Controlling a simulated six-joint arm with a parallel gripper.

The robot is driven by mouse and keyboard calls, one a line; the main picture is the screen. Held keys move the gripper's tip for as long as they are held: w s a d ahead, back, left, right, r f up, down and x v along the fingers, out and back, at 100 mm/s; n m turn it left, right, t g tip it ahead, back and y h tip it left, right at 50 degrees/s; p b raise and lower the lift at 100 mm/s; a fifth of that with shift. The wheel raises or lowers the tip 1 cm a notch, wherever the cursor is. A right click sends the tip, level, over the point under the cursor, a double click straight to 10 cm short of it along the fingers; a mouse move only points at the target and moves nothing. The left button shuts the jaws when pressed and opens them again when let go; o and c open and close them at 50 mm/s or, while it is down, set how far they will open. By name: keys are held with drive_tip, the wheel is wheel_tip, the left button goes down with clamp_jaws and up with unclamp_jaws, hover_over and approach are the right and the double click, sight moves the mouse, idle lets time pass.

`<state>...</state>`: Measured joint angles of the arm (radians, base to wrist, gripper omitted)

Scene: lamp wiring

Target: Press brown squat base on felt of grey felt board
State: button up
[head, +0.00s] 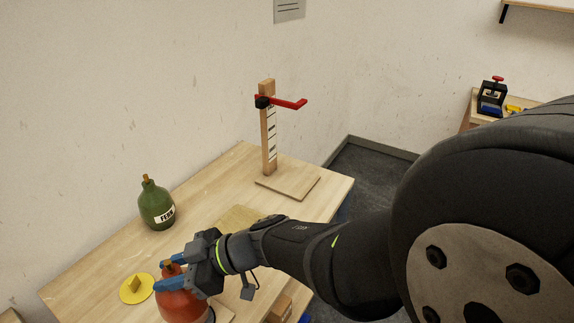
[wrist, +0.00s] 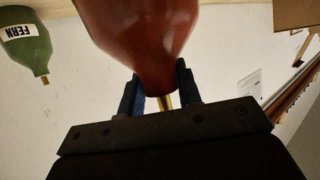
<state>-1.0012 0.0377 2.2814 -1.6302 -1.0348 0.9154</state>
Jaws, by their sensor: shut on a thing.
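The brown squat base (head: 182,301) is a rounded, reddish-brown bottle shape at the bottom of the head view. My gripper (head: 170,273) is shut around its narrow neck, with a blue finger on each side. In the wrist view the base (wrist: 140,32) fills the top middle, its neck between the fingers (wrist: 157,88) and a brass-coloured stem below. The bottom of the base is cut off in both views, so I cannot tell whether it touches anything. I cannot clearly make out the grey felt board; a pale board edge (head: 224,313) shows beside the base.
A green bottle-shaped base labelled FERN (head: 157,207) stands at the table's left. A wooden post with a red arm (head: 268,140) stands at the back. A tan square pad (head: 238,216) lies mid-table.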

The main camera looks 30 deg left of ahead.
drive_tip(key=shift+f, duration=1.7)
drive_tip(key=o, duration=0.4)
clamp_jaws()
